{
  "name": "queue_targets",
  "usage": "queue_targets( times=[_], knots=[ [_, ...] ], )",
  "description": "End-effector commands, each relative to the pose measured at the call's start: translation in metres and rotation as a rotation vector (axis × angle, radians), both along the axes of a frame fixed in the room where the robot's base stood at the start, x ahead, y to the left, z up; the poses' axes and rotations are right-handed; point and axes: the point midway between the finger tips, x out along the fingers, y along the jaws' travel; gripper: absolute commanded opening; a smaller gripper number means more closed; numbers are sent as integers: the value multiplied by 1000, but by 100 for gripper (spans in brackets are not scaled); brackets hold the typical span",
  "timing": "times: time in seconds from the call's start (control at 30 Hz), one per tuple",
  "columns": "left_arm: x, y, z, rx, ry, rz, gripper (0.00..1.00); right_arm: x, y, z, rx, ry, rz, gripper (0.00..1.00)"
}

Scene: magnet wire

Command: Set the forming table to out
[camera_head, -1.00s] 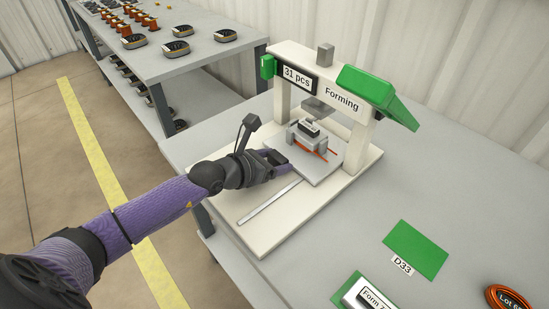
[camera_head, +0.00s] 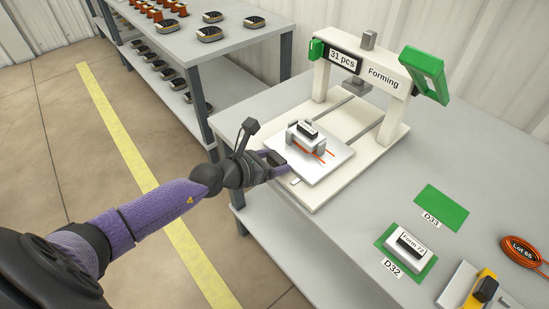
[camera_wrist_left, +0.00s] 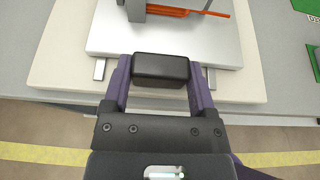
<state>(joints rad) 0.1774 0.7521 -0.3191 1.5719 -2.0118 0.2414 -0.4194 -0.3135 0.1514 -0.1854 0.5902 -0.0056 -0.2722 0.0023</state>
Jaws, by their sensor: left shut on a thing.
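The forming table (camera_head: 322,173) is a light grey plate on rails at the front of the white Forming press (camera_head: 385,78). It stands clear of the press frame, near the front edge of the white base. A form with orange wire (camera_head: 306,136) sits on the plate. My left gripper (camera_head: 274,160) is shut on the table's black handle (camera_wrist_left: 161,69), with one purple finger on each side in the left wrist view. The plate (camera_wrist_left: 165,42) also shows there just ahead of the fingers. My right gripper is not in view.
A green guard (camera_head: 427,75) is raised at the press's right side. On the bench to the right lie an empty green mat (camera_head: 442,208), Form 72 (camera_head: 408,249), an orange Lot 65 coil (camera_head: 522,252) and a yellow tool (camera_head: 482,290). A shelf with parts (camera_head: 210,50) stands behind left.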

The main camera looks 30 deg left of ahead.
Motion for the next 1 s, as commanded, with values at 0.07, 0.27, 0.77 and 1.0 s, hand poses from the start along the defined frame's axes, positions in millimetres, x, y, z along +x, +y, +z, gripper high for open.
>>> queue_targets(
  times=[0.07,0.27,0.77,1.0],
  knots=[
    [-2,0,-2,3,8,-2,0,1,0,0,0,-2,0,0],
    [-2,0,-3,3,9,-2,0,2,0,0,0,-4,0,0],
    [-16,5,8,2,7,-1,100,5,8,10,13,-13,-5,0],
    [-66,23,29,6,11,-2,100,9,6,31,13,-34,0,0]
  ],
)
